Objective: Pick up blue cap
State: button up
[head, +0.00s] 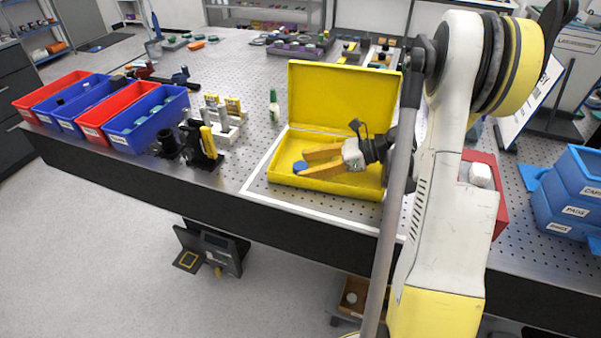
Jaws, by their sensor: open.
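The blue cap (300,167) lies inside the open yellow box (283,180), towards its left side. My gripper (305,162) reaches into the box from the right, with its two orange-tan fingers spread apart. The fingertips are close to the cap, which shows at the left ends of the fingers. I cannot tell whether a finger touches the cap or whether the cap lies between them. The box's lid stands upright at the back.
Red and blue bins (145,118) stand on the left of the perforated table (240,68). Black and yellow fixtures (205,142) and a green bottle (274,105) stand left of the box. Blue labelled bins (571,192) are at the right. My arm hides part of the table's right side.

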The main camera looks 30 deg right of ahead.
jog(key=shift+w+a+f, duration=0.25)
jog(key=shift+a, duration=0.25)
jog(key=c, duration=0.9)
jog(key=shift+o, duration=0.2)
